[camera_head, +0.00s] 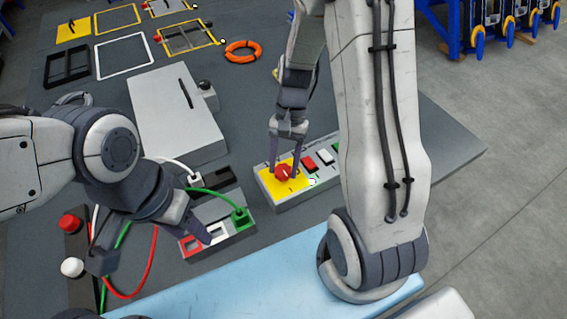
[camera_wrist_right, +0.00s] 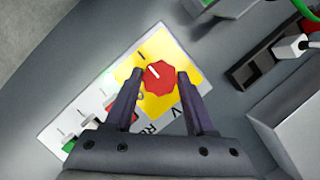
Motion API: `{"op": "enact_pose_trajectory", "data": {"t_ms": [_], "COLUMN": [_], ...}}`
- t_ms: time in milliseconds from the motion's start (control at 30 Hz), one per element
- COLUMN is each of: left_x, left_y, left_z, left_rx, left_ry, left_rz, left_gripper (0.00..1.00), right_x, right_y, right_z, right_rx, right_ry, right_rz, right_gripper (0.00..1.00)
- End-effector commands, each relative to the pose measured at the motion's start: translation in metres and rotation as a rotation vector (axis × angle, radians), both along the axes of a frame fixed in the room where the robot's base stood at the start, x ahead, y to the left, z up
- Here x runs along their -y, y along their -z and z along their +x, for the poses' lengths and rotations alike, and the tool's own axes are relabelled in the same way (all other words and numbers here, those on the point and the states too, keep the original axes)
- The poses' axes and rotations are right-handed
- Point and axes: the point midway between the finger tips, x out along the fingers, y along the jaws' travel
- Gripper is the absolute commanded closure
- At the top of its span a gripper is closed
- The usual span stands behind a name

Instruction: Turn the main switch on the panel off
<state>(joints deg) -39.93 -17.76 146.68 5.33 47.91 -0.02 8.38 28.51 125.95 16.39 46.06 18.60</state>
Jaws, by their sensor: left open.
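The main switch is a red rotary knob (camera_head: 283,172) on a yellow plate (camera_head: 266,183) at the left end of a grey panel. In the right wrist view the knob (camera_wrist_right: 160,77) has a white line that points toward the "I" mark on the yellow plate (camera_wrist_right: 152,44). My right gripper (camera_head: 284,170) comes down from above with one finger on each side of the knob, also in the right wrist view (camera_wrist_right: 160,74). Whether the fingers press on the knob is unclear. My left gripper (camera_head: 152,249) is open and empty, over the cable boxes at the left.
Red, white and green buttons (camera_head: 326,157) sit beside the switch. Left of the panel is a box with coloured sockets (camera_head: 215,246) and a green cable plug (camera_head: 239,216). A large grey box (camera_head: 172,118) stands behind. My right arm hides the panel's right end.

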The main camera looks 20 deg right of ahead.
Motion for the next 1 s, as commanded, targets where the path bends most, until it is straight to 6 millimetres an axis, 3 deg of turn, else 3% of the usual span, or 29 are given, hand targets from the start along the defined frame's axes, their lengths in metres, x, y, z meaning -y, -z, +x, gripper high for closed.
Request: {"op": "enact_pose_trajectory", "data": {"t_ms": [467,1000], "left_x": [0.000,0.000], "left_y": [-0.008,-0.034], "left_z": [0.000,0.000], "left_rx": [0.000,0.000], "left_ry": [0.000,0.000], "left_rz": [0.000,0.000], "left_gripper": [0.50,0.50], "right_x": [0.000,-0.003], "right_y": [-0.002,-0.003], "right_z": [0.001,0.002], "right_rx": [0.000,0.000], "right_ry": [-0.090,-0.561], "right_rz": [0.000,0.001], "right_gripper": [1.00,1.00]}}
